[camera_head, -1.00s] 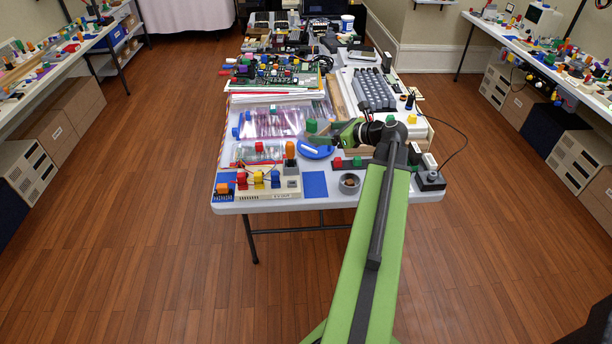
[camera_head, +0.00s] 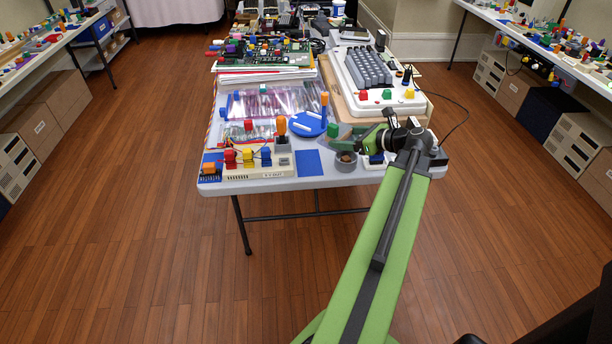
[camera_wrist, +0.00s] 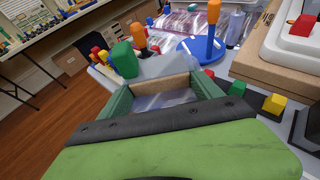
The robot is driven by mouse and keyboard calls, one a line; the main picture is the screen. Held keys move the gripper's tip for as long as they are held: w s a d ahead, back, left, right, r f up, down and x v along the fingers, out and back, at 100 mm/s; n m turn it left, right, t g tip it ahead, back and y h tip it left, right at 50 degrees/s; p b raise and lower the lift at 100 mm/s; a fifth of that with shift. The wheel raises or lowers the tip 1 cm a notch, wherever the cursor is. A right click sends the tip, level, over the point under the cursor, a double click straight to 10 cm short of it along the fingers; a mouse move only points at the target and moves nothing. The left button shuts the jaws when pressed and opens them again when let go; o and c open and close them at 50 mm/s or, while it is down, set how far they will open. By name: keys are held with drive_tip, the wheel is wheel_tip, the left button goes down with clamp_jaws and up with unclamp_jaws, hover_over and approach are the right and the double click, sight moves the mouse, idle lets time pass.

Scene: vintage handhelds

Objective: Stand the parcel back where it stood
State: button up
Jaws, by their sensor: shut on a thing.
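My gripper (camera_head: 350,138) is over the front right part of the near table. It also shows in the wrist view (camera_wrist: 165,95), with its green fingers shut on a tan-brown thing (camera_wrist: 165,87), which seems to be the parcel. Only a strip of it shows between the fingers; the rest is hidden. A grey surface and a dark green block (camera_wrist: 123,58) lie just beyond the fingers. I cannot tell whether they belong to the held thing. I cannot tell whether the held thing touches the table.
A grey bowl (camera_head: 345,161) and a blue mat (camera_head: 308,163) lie near the table's front edge. A blue disc (camera_head: 307,125) with an orange peg is behind them. A keyboard unit (camera_head: 378,83) stands behind my gripper. A beige console (camera_head: 255,171) sits front left.

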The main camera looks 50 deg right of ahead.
drive_tip(key=b, duration=0.7)
hover_over(312, 166)
drive_tip(key=f, duration=0.7)
drive_tip(key=shift+s+d+f, duration=0.15)
drive_tip(key=shift+d+f, duration=0.05)
drive_tip(key=shift+f, duration=0.2)
drive_tip(key=shift+w+a, duration=0.1)
drive_tip(key=shift+w, duration=0.15)
wheel_tip(312, 166, down, 4)
drive_tip(key=b, duration=0.4)
drive_tip(key=shift+f, duration=0.2)
drive_tip(key=shift+r, duration=0.25)
drive_tip(key=shift+f, duration=0.2)
drive_tip(key=o, duration=2.1)
